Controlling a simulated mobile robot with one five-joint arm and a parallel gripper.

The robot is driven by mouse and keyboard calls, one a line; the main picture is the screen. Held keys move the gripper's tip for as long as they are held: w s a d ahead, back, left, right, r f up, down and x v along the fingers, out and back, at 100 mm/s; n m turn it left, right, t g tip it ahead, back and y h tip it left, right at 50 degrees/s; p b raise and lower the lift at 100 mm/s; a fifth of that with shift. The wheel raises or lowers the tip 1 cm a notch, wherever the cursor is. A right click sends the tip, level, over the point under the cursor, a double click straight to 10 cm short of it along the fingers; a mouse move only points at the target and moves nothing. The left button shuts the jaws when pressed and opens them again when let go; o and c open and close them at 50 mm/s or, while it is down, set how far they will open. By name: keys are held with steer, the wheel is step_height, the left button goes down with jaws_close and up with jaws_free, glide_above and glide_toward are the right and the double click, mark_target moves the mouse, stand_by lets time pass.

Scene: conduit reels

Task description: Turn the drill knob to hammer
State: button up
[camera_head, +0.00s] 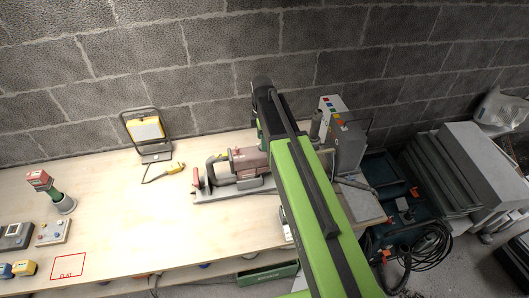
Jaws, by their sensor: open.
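A small upright tool with a red top and green body (49,191) stands at the left of the bench on a round grey foot. A larger red and grey power tool (247,164) lies in the middle of the bench, partly hidden by my arm at its right. I cannot tell for sure which of them is the drill, and no mode knob can be made out. My green and black arm reaches up from the bottom, right of centre, to a dark end above the bench. My gripper's fingers do not show; the arm hides what is below it.
The wooden bench (125,215) is clear in its middle left. A red marked square (69,268) and small devices (15,236) are at left. A grey box (347,142) stands right.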

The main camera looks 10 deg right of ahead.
step_height(320, 180, down, 2)
steer(key=shift+f+b, duration=0.15)
steer(key=shift+b, duration=0.35)
